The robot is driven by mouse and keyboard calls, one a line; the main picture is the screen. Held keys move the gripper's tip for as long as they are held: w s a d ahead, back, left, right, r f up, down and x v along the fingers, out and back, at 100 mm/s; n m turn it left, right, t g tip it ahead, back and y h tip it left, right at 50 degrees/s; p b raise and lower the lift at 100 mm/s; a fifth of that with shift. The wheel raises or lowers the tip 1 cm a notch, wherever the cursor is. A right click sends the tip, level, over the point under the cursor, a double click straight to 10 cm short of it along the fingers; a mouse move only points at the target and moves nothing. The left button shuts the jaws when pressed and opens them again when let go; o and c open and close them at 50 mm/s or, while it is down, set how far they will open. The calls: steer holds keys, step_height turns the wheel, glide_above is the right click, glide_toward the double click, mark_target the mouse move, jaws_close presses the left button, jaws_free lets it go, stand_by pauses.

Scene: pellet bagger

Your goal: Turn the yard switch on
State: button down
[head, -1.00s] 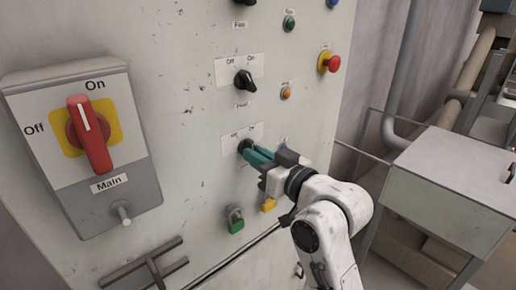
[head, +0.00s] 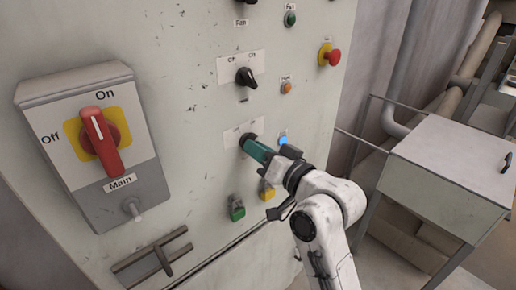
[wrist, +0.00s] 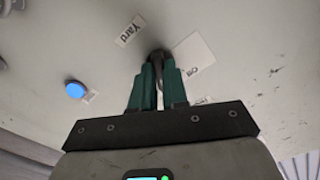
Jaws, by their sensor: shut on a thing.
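The yard switch (wrist: 157,57) is a dark rotary knob on the grey panel, mostly hidden by my gripper in both views. My gripper (head: 252,146), with teal fingers, is shut on the knob; it also shows in the wrist view (wrist: 158,84). A "Yard" label (wrist: 129,30) and a white plate with "On" (wrist: 193,58) lie beside the knob. A blue lamp (head: 283,141) just right of the switch is lit, and it glows in the wrist view (wrist: 75,90) too.
A red main switch (head: 100,140) is at the left. A black knob (head: 245,77) and a red stop button (head: 332,57) are above. A grey metal box (head: 450,180) stands at the right.

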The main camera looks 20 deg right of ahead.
steer(key=c, duration=1.1)
jaws_free()
steer(key=shift+c, duration=0.2)
steer(key=b+v, duration=0.3)
steer(key=v, duration=0.7)
steer(key=shift+s+d, duration=0.15)
steer(key=shift+s, duration=0.25)
